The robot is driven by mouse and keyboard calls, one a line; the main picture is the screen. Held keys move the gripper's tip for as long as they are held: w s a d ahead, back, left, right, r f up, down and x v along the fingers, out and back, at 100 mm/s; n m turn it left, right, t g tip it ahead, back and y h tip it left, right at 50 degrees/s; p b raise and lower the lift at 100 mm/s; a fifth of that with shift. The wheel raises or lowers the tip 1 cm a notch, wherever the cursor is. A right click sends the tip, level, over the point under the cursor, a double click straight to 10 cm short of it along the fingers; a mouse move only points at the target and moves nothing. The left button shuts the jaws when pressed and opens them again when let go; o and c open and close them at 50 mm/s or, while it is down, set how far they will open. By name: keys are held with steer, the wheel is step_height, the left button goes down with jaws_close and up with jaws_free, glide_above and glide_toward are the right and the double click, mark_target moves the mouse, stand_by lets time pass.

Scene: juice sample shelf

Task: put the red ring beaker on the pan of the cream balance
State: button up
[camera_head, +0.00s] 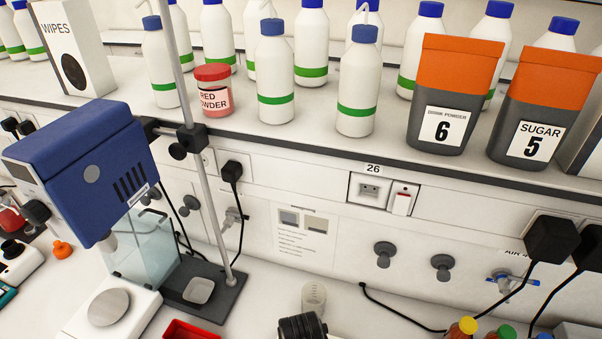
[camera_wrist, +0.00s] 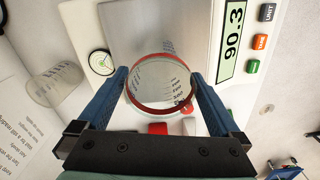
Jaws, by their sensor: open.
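The red ring beaker (camera_wrist: 158,108) is clear glass with a red band and shows in the middle of the wrist view. It appears upright over the grey pan (camera_wrist: 168,24) of the cream balance (camera_wrist: 111,22). Its base is hard to see, but the balance display (camera_wrist: 234,42) reads 90.3. My gripper (camera_wrist: 160,76) is open, with one blue finger on each side of the beaker; I cannot tell whether either touches it. In the head view neither the beaker nor this display can be made out.
Another clear beaker (camera_wrist: 55,84) stands left of the balance, near a printed sheet (camera_wrist: 25,125); a clear beaker also shows in the head view (camera_head: 314,297). A blue device on a stand (camera_head: 85,165) and a glass-shielded scale (camera_head: 108,307) are at left. Bottles and tubs line the shelf (camera_head: 330,150).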

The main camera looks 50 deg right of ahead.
step_height(320, 180, up, 10)
stand_by(0.3)
